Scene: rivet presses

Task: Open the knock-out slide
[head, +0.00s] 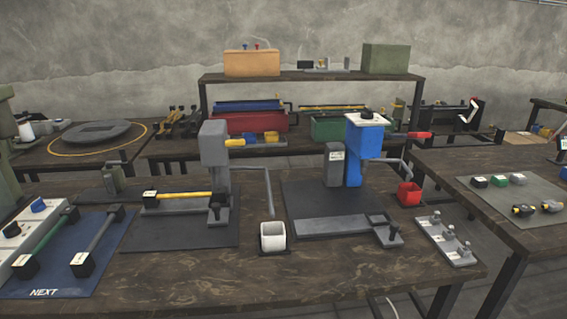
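Two rivet presses stand on the dark wooden table. The grey press (214,145) has a yellow-gripped lever at its head and stands on a dark mat. On its base lies a yellow bar (184,195) between a black block at the left and a dark clamp-like part at the right. The blue press (365,150) has a red-gripped lever. A flat grey rail (335,227) runs along the front of its mat to a small grey block with a knob (388,232). I cannot tell which part is the knock-out slide. Neither gripper is in view.
A grey plate with several knobs (446,240) lies at the right edge. A blue mat (62,270) marked NEXT holds bars at the left. The table's front middle is clear.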

